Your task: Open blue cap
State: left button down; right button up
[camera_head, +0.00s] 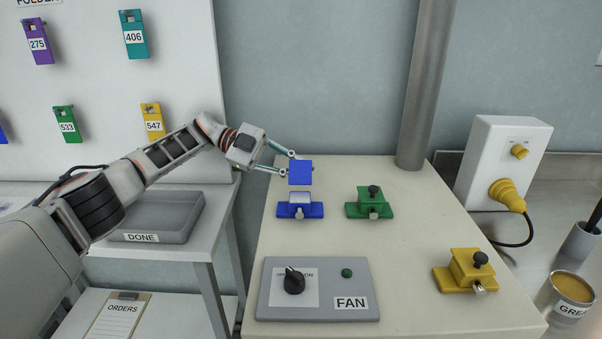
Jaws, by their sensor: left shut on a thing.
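The blue cap (300,173) is a square blue piece that stands up above and behind its blue base (299,210) on the cream table. A pale block shows on the base below the cap. My left gripper (291,163) reaches in from the left and is shut on the cap at its left and upper edge. The exact contact of the fingertips is too small to make out. My right gripper is not in view.
A green clamp (370,204) stands just right of the blue base. A yellow clamp (465,271) sits further right. The grey FAN panel (318,290) with a black knob lies in front. A grey DONE tray (157,217) is at left, under my arm.

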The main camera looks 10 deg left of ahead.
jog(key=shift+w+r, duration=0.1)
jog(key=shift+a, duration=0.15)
pick_arm(q)
jog(key=c, duration=2.2)
grip_release()
jog(key=shift+o, duration=1.1)
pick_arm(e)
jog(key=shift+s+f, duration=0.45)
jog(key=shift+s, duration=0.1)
